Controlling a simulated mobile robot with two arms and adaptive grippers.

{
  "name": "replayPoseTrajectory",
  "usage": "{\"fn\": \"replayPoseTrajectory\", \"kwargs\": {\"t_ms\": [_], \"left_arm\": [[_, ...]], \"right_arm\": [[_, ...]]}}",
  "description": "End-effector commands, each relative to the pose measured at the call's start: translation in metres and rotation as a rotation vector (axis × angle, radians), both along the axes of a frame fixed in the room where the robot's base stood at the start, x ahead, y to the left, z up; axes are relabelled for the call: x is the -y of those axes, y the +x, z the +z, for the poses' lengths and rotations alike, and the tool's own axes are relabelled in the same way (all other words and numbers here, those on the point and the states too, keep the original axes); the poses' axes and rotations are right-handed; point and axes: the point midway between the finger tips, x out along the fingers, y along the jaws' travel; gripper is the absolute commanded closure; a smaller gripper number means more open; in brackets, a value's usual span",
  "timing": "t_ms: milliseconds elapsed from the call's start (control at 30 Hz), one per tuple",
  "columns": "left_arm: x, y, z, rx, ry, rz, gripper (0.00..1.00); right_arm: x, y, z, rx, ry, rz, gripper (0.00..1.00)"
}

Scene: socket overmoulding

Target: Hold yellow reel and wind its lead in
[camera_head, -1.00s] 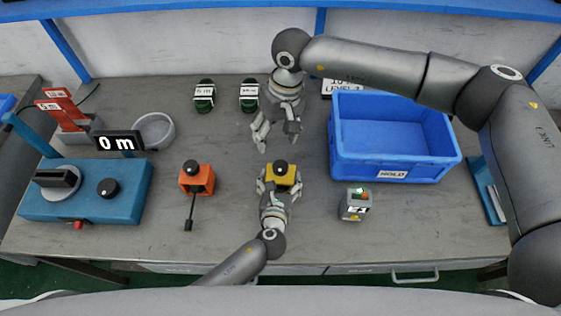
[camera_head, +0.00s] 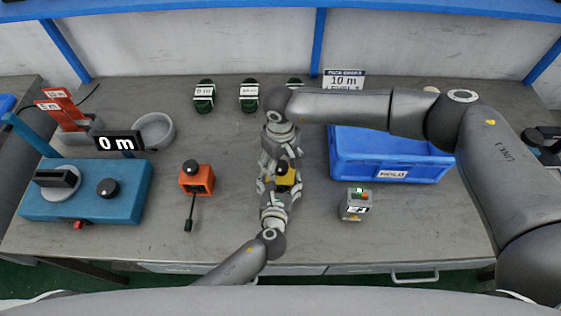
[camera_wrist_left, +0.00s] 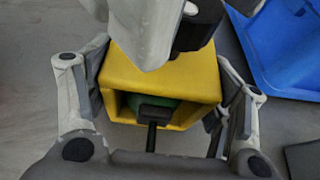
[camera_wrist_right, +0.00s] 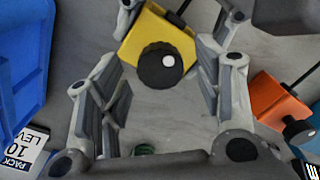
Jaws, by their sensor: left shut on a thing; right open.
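The yellow reel (camera_head: 288,181) is held above or on the bench in front of me; I cannot tell if it touches. My left gripper (camera_head: 279,187) is shut on its sides, and the left wrist view shows the yellow body (camera_wrist_left: 165,84) between the fingers. A dark lead end (camera_wrist_left: 152,118) sticks out of the reel's opening toward my left wrist. My right gripper (camera_head: 280,161) is open just behind and over the reel. In the right wrist view the reel's black knob (camera_wrist_right: 160,67) with a white dot lies between the open fingers, apart from both.
An orange reel (camera_head: 197,180) with its lead out stands left. A blue crate (camera_head: 385,175) and a small grey box (camera_head: 356,204) are right. A blue machine (camera_head: 85,190), a 0 m display (camera_head: 119,141) and a round dish (camera_head: 154,130) are far left. Green-and-black coils (camera_head: 204,97) lie at the back.

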Motion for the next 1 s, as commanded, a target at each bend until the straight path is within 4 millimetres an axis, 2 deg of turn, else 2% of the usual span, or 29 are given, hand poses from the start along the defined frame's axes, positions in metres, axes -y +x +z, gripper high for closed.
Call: {"fn": "replayPoseTrajectory", "kwargs": {"t_ms": [367,700,1000], "left_arm": [[0.0002,0.0003,0.0004,0.001,0.000,0.000,0.48],[0.0001,0.0003,0.0004,0.001,0.000,0.000,0.48],[0.0000,0.0003,0.0004,0.001,0.000,0.000,0.48]], "right_arm": [[-0.0001,-0.0001,-0.0055,0.000,0.000,-0.001,0.41],[-0.0001,0.0001,-0.0052,0.000,0.000,-0.001,0.85],[0.0000,0.0004,-0.0050,0.001,0.001,-0.034,0.87]]}}
